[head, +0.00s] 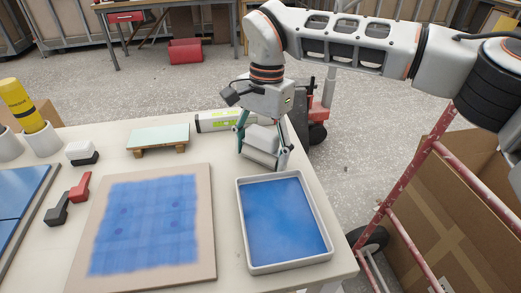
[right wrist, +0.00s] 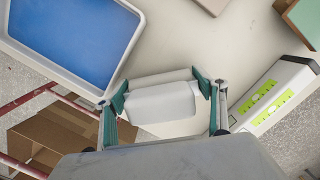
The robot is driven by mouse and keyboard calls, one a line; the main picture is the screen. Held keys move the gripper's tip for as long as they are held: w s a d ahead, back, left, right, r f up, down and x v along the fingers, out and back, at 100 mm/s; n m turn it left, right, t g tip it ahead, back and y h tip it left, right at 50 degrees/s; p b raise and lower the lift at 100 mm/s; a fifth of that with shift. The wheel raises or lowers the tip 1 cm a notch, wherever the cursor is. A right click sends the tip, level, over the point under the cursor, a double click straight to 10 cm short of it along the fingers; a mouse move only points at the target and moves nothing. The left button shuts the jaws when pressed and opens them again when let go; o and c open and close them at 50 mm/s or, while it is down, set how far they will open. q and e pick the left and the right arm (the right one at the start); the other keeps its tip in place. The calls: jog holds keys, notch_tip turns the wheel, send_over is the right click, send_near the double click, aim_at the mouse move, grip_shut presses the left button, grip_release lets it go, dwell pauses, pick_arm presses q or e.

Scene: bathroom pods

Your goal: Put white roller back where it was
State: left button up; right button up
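The white roller (head: 262,160) is at the far right of the table, just behind the white tray of blue paint (head: 285,222). It has a blocky white body and a pale cylinder along one side. My right gripper (head: 263,150) points down over it, with teal fingertips against its two ends. In the right wrist view the roller (right wrist: 160,101) spans the gap between the fingers (right wrist: 160,84). I cannot tell whether it rests on the table or is slightly raised. My left gripper is out of view.
A white case with green labels (head: 220,121) lies just behind the gripper. A pale green board on wood (head: 160,137), a blue-painted panel (head: 145,225), a black-and-white block (head: 82,153) and a red-and-black tool (head: 68,198) lie left. A red ladder frame (head: 405,185) stands right.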

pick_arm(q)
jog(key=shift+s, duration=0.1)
pick_arm(e)
jog(key=shift+r, duration=0.1)
pick_arm(q)
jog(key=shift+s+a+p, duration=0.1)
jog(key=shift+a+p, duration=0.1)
jog(key=shift+p, duration=0.5)
pick_arm(e)
jog(key=r, duration=0.4)
jog(key=w+r, duration=0.1)
jog(key=r, duration=0.7)
jog(key=shift+w+d, duration=0.15)
jog(key=shift+d, duration=0.25)
